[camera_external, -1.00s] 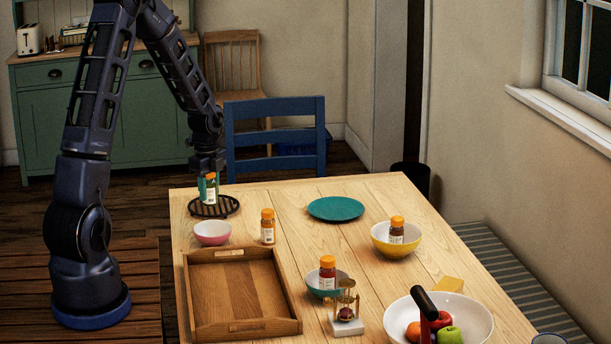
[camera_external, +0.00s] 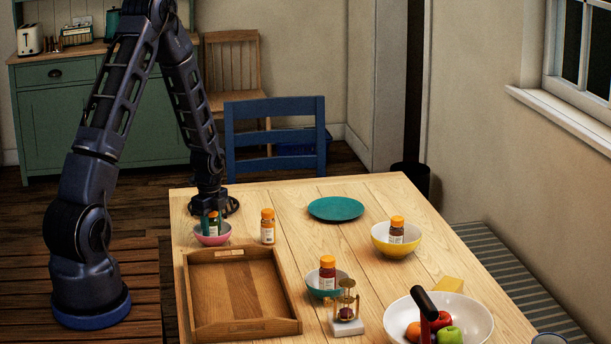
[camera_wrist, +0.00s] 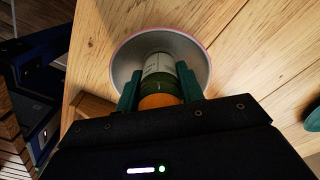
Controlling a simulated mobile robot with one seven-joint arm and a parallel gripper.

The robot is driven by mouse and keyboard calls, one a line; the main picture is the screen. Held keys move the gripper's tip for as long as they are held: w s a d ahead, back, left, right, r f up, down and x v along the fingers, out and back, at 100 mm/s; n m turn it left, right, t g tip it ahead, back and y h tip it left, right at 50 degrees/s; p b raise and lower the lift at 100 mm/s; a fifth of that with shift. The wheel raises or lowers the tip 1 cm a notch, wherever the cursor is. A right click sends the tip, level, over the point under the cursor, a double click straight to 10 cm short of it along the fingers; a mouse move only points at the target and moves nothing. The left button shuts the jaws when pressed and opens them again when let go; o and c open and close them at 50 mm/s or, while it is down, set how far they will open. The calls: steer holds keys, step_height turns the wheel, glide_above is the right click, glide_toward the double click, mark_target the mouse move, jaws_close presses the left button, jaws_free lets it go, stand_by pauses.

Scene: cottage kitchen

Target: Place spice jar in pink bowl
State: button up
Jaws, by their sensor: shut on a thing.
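The pink bowl (camera_external: 212,238) stands near the left edge of the table. My gripper (camera_external: 211,222) is shut on a spice jar (camera_wrist: 158,78) with a white label, dark green contents and an orange cap. The jar's lower end is inside the bowl; whether it touches the bottom I cannot tell. In the wrist view the green fingers (camera_wrist: 158,92) hold the jar on both sides near its cap, with the pink-rimmed bowl (camera_wrist: 197,53) around its far end.
Another orange-capped jar (camera_external: 268,226) stands right of the bowl. A wooden tray (camera_external: 292,325) lies in front. A dark trivet (camera_external: 231,206) is behind the bowl, partly hidden by my arm. A teal plate (camera_external: 336,208) and a yellow bowl (camera_external: 381,242) holding a jar are farther right.

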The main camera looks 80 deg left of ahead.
steer(key=o, duration=1)
steer(key=shift+f, duration=0.15)
steer(key=shift+o, duration=0.2)
